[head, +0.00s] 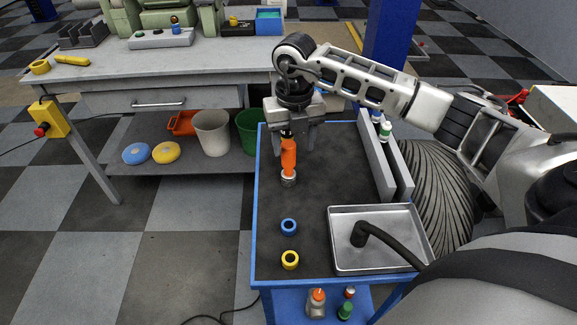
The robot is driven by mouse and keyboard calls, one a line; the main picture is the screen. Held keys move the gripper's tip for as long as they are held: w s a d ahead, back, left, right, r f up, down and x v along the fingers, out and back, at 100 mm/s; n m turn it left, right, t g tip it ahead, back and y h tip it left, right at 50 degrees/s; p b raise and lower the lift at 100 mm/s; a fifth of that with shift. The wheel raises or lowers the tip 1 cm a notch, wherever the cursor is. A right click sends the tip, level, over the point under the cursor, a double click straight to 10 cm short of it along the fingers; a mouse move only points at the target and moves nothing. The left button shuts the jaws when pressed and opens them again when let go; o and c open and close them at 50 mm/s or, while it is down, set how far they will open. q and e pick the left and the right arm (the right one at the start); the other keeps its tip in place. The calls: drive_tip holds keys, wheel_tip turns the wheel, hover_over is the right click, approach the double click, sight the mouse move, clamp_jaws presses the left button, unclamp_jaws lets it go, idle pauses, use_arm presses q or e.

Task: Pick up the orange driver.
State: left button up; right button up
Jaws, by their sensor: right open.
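The orange driver (288,158) stands upright on the dark top of the blue cart (330,172), its lower end in a small grey ringed base (288,181). My right gripper (291,143) comes down from above, its fingers around the upper part of the driver. The fingers are open, one on each side of it. Whether a finger touches the driver cannot be told. My left gripper is not in view.
A blue ring (288,227) and a yellow ring (290,260) lie at the cart's left front. A metal tray (345,262) with a black hose sits at right front. Grey upright panels (376,160) line the right side. A workbench (225,62) stands behind.

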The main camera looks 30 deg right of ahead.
sight(289, 157)
drive_tip(key=shift+w+a+f, duration=0.1)
drive_tip(key=shift+w+f, duration=0.15)
drive_tip(key=shift+f, duration=0.7)
drive_tip(key=shift+w+d+f, duration=0.1)
drive_tip(key=shift+w+f, duration=0.1)
drive_tip(key=shift+f, duration=0.75)
drive_tip(key=shift+w+a+f, duration=0.1)
drive_tip(key=shift+w+f, duration=0.15)
drive_tip(key=shift+f, duration=0.7)
drive_tip(key=c, duration=1.2)
